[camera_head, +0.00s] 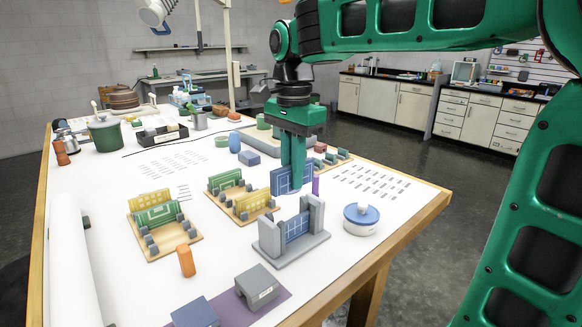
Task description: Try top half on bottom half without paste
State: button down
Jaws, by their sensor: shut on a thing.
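My gripper (293,176) points straight down over the table, right of centre. Its green fingers are shut on a blue panel with pale lines (278,183), which seems to be the top half. The fingers hide part of this panel. A similar blue panel (297,226), seemingly the bottom half, stands upright between the two posts of a grey stand (268,238). The held panel appears behind the stand and apart from it. A white round jar with a blue lid (361,215), possibly the paste, stands right of the stand.
Wooden racks with green and yellow panels (160,237) stand to the left. An orange cylinder (186,261), a grey block (257,286) and a dark blue block (195,313) lie in front. A purple upright piece (316,186) stands close right of my gripper. Small flat pieces (370,181) lie at the right.

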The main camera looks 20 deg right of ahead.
aim_at(293, 219)
jog(key=shift+f, duration=3.9)
jog(key=shift+s+f, duration=0.1)
jog(key=shift+f, duration=0.05)
jog(key=c, duration=1.7)
grip_release()
notch_tip(293, 219, up, 11)
jog(key=shift+f, duration=0.15)
